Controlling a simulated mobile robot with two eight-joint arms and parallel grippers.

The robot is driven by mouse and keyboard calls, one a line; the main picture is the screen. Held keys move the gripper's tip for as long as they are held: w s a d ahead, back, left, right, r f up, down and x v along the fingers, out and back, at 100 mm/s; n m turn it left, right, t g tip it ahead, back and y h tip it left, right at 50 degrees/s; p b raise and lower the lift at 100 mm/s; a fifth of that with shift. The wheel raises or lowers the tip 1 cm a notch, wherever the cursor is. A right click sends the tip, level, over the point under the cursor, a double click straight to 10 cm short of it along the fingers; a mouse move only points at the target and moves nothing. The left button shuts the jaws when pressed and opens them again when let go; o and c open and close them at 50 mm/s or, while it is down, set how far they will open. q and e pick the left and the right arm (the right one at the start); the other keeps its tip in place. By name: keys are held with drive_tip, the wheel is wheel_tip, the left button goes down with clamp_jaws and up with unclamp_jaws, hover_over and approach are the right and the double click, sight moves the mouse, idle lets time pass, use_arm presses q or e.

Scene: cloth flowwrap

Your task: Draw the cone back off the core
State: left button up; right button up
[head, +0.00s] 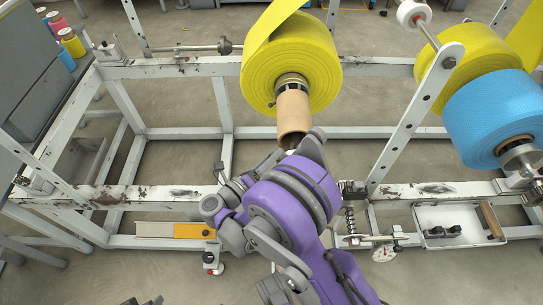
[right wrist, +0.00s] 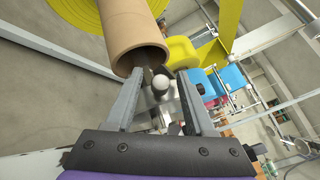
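A brown cardboard core (head: 293,115) sticks out of the big yellow roll (head: 262,75) toward me. Its open end (right wrist: 143,62) shows in the right wrist view. A metal rod with a pale rounded knob (right wrist: 160,82) lies at the mouth of the core; I cannot tell whether this is the cone. My right gripper (right wrist: 160,76) is open, its two fingers apart on either side of the rod and knob. In the head view my purple right wrist hides most of this spot. A dark piece, perhaps my left gripper, barely shows at the bottom edge.
The white frame's front rail (head: 130,195) runs below the core. Blue (head: 490,120) and yellow rolls stand at the right. A tray (head: 455,215) with tools and a dial gauge (head: 383,252) sit at the front right. An orange-and-grey piece (head: 190,230) lies at the front left.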

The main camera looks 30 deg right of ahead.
drive_tip(key=p+v, duration=0.1)
drive_tip(key=v, duration=0.9)
drive_tip(key=shift+s+a, duration=0.15)
drive_tip(key=shift+a, duration=0.2)
idle(0.3)
